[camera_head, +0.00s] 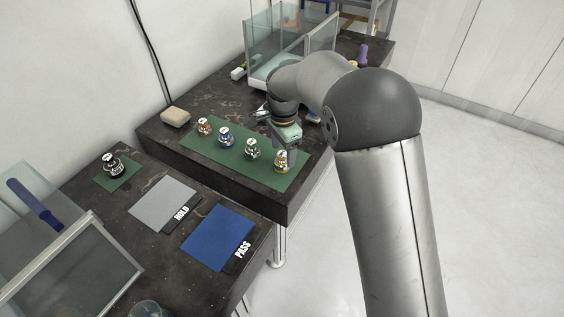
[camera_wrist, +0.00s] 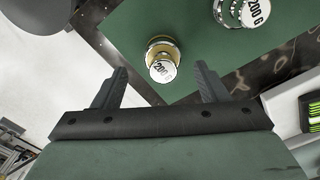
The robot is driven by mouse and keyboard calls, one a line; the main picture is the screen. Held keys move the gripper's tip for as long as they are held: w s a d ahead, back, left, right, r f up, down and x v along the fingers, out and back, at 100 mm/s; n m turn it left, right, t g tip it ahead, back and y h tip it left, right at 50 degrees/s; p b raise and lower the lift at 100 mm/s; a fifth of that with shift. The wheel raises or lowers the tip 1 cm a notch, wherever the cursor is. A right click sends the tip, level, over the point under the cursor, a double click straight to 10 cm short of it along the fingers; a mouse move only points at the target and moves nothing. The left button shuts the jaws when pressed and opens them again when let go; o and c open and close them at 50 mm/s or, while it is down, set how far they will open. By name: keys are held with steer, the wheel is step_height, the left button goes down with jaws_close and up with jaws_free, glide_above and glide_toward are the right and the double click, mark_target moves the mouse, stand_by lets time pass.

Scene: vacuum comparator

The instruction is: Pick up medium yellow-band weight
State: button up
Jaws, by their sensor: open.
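The yellow-band weight (camera_head: 281,162) is a small chrome weight with a knob, standing at the right end of the green mat (camera_head: 215,158). No contact shows.
Weights with green (camera_head: 251,150), blue (camera_head: 226,138) and orange (camera_head: 204,127) bands stand left along the mat. A dark-banded weight (camera_head: 113,164) sits on the nearer table. A glass enclosure (camera_head: 262,40) stands behind.

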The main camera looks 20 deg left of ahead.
mark_target(282, 154)
steer(key=f, duration=0.4)
steer(key=shift+a+f, duration=0.2)
steer(key=shift+f, duration=0.15)
steer(key=c, duration=1.2)
steer(key=shift+r, duration=0.1)
